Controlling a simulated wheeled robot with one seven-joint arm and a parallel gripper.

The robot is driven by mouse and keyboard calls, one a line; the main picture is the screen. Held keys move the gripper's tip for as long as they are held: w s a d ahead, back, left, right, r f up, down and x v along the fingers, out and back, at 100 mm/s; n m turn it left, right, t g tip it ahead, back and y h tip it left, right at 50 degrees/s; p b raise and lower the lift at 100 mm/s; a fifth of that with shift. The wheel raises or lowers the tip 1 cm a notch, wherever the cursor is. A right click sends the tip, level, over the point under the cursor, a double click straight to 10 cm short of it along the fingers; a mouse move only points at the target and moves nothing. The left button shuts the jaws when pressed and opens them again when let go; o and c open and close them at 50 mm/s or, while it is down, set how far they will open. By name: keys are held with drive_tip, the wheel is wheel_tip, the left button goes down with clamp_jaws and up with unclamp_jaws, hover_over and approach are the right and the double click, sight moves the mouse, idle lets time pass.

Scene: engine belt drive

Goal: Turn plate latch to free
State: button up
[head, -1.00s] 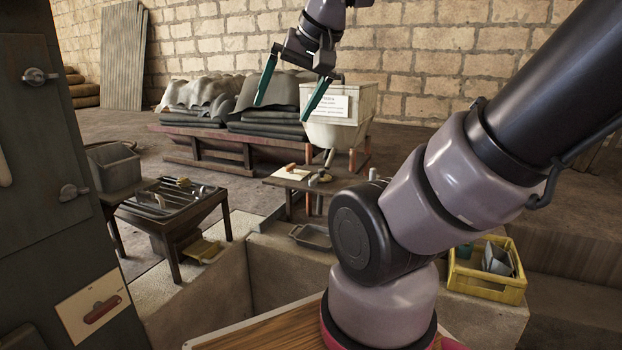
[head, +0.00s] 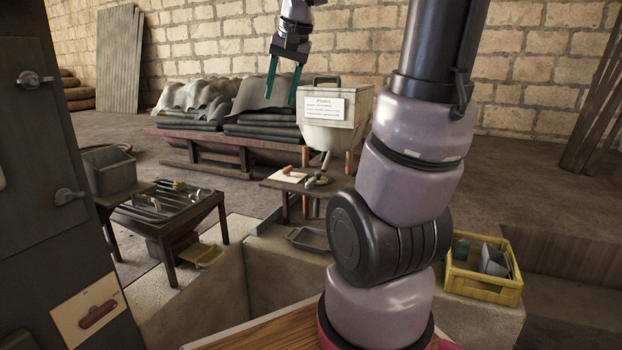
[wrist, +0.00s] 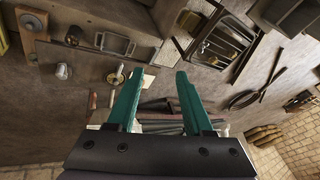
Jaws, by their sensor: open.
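A dark cabinet plate (head: 30,140) stands at the left edge of the head view. It carries an upper metal latch (head: 35,78) and a lower metal latch (head: 68,196); I cannot tell which one is the plate latch. My gripper (head: 281,98) hangs open and empty in the upper middle of the head view, well to the right of both latches and touching nothing. Its two green fingers also show apart in the wrist view (wrist: 160,76), with nothing between them. I cannot identify a latch for certain in the wrist view.
A card with a red handle picture (head: 90,310) is below the latches. A slatted tool table (head: 165,212) and a grey bin (head: 112,170) stand beside the cabinet. A lidded hopper (head: 335,105) is behind my gripper. A yellow crate (head: 484,284) sits at right.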

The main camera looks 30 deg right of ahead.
drive_tip(key=w+d+f+m+g, duration=0.1)
drive_tip(key=w+d+f, duration=0.3)
drive_tip(key=w, duration=0.3)
drive_tip(key=w+d+f+m+g, duration=0.1)
drive_tip(key=w+d+f+g, duration=0.15)
drive_tip(key=w+d, duration=0.3)
drive_tip(key=m+g+h, duration=0.1)
drive_tip(key=m+g, duration=0.1)
hover_over(311, 180)
wheel_tip(311, 180, down, 16)
drive_tip(key=shift+t, duration=0.25)
wheel_tip(311, 180, down, 10)
drive_tip(key=shift+w+f, duration=0.1)
clamp_jaws()
